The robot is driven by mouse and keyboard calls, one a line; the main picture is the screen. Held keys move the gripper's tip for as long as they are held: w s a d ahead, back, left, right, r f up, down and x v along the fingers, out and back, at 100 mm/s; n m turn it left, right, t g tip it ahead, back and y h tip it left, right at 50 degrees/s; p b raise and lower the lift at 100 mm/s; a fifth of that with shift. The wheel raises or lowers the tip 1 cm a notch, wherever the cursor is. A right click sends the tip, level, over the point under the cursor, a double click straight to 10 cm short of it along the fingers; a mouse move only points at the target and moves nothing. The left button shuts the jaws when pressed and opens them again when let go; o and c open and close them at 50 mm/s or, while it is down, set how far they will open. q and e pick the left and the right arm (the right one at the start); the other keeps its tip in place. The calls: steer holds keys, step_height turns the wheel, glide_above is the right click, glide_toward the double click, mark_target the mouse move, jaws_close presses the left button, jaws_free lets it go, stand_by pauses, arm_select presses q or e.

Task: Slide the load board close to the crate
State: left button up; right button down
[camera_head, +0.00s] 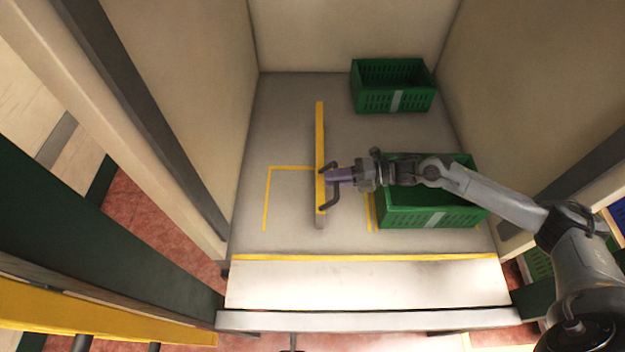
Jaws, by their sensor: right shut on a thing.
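The load board (320,130) stands on edge on the grey floor, seen from above as a long narrow strip with a yellow top. A dark handle (330,204) sticks out from its right side. My right gripper (331,176) reaches in from the right and is shut on the handle. The near green crate (430,217) stands to the right of the board, with a clear gap between them. My right arm passes over this crate and hides part of it. My left gripper is not in view.
Another green crate (393,101) stands at the back right. Yellow lines (266,200) mark the floor left of the board. Walls close in the bay on the left, back and right. A pale ledge (365,284) lies at the front.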

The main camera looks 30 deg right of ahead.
steer(key=shift+f+v, duration=0.2)
steer(key=shift+v, duration=0.8)
steer(key=shift+f+v, duration=0.25)
steer(key=shift+v, duration=0.75)
steer(key=c, duration=1.2)
jaws_free()
steer(key=shift+d, duration=0.1)
steer(key=shift+o, duration=0.2)
